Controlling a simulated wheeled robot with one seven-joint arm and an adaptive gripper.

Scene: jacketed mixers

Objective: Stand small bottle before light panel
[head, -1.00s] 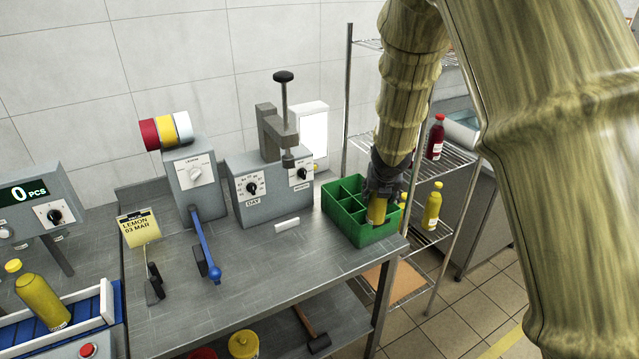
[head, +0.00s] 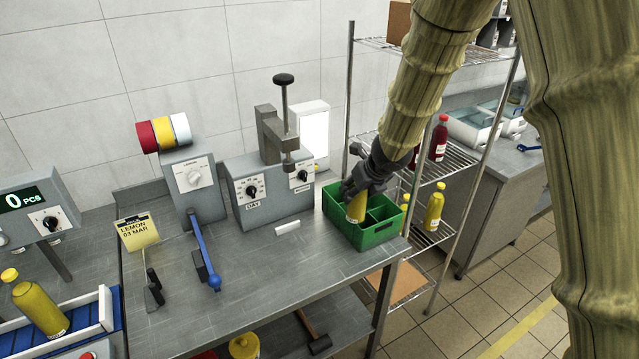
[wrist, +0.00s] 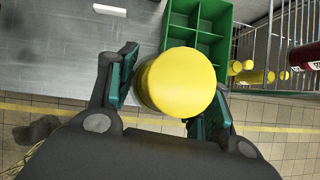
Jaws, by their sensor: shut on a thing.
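My gripper (head: 366,186) is shut on a small yellow bottle (head: 356,208) at the front left part of the green divided crate (head: 383,237). The bottle's lower part shows below the fingers in the head view, and its top is hidden by the gripper. In the wrist view the yellow cap (wrist: 176,82) sits between the two fingers. Whether the bottle's base is clear of the crate wall cannot be told. The light panel (head: 314,138) is a white glowing plate standing at the back of the bench, behind the grey machine.
The grey dating machine (head: 268,196) with a tall lever stands left of the crate. A white block (head: 288,227) lies on the bench before it. A wire rack (head: 447,160) with red and yellow bottles stands right. The bench middle (head: 270,270) is mostly clear.

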